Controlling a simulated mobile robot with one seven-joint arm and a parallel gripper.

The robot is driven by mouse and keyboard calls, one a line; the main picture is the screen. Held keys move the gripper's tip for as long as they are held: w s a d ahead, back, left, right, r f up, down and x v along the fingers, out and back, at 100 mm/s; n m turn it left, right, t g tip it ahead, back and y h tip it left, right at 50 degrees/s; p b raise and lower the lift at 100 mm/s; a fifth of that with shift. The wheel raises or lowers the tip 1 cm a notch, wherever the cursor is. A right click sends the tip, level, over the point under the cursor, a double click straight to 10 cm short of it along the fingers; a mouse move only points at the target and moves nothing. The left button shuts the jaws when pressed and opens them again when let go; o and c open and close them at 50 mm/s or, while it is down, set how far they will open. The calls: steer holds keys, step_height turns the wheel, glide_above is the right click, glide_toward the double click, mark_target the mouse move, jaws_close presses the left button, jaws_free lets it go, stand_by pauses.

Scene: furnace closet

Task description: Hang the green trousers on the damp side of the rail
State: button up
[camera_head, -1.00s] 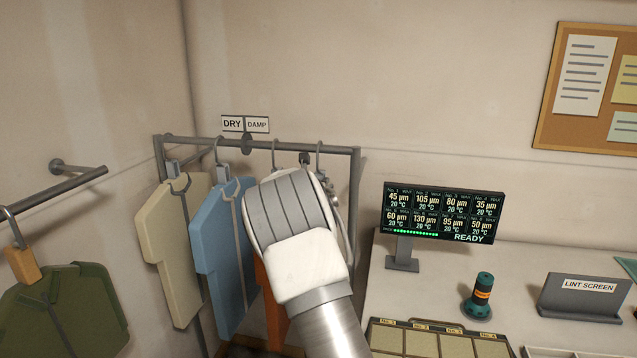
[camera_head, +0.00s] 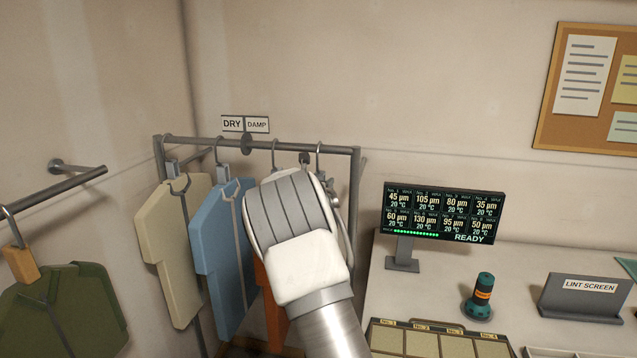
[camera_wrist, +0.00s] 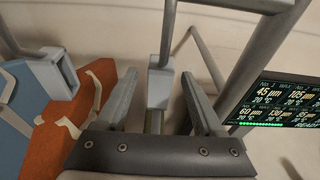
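The rail (camera_head: 300,147) carries a sign reading DRY (camera_head: 232,124) on the left and DAMP (camera_head: 257,125) on the right. Far right on the damp side, a hanger hook (camera_head: 318,150) sits over the rail; what hangs below is hidden behind my arm. In the wrist view, my gripper (camera_wrist: 160,78) has its fingers apart on either side of a grey hanger block (camera_wrist: 158,88), with visible gaps. A narrow green strip (camera_wrist: 153,122) shows below that block, probably the trousers; the rest is hidden. My fingers are mostly hidden in the head view.
Beige (camera_head: 172,250) and blue (camera_head: 225,255) garments hang on the dry side; an orange one (camera_head: 272,305) hangs on the damp side, left of my gripper. A green top-shaped garment (camera_head: 62,310) hangs on the left wall rail (camera_head: 70,187). A display (camera_head: 442,213) stands at right.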

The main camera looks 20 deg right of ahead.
steer(key=shift+s+a+f, duration=0.1)
steer(key=b+v, duration=0.3)
steer(key=v, duration=1.4)
steer(key=s+d+m+g, duration=0.3)
steer(key=s+m, duration=0.5)
steer(key=s, duration=0.2)
steer(key=s+d+m+g, duration=0.2)
steer(key=s+m+g, duration=0.1)
steer(key=s+m, duration=0.55)
steer(key=s+a+f+m+y, duration=0.2)
steer(key=s+a+m+y, duration=0.2)
steer(key=s, duration=0.6)
steer(key=s+a+f+m+g+y, duration=0.1)
steer(key=s+a+f+m+y, duration=0.2)
steer(key=s+a+m, duration=0.5)
steer(key=s+a+y, duration=0.1)
steer(key=s, duration=0.1)
steer(key=shift+s+a+f+m+y, duration=0.35)
steer(key=shift+a+y, duration=0.05)
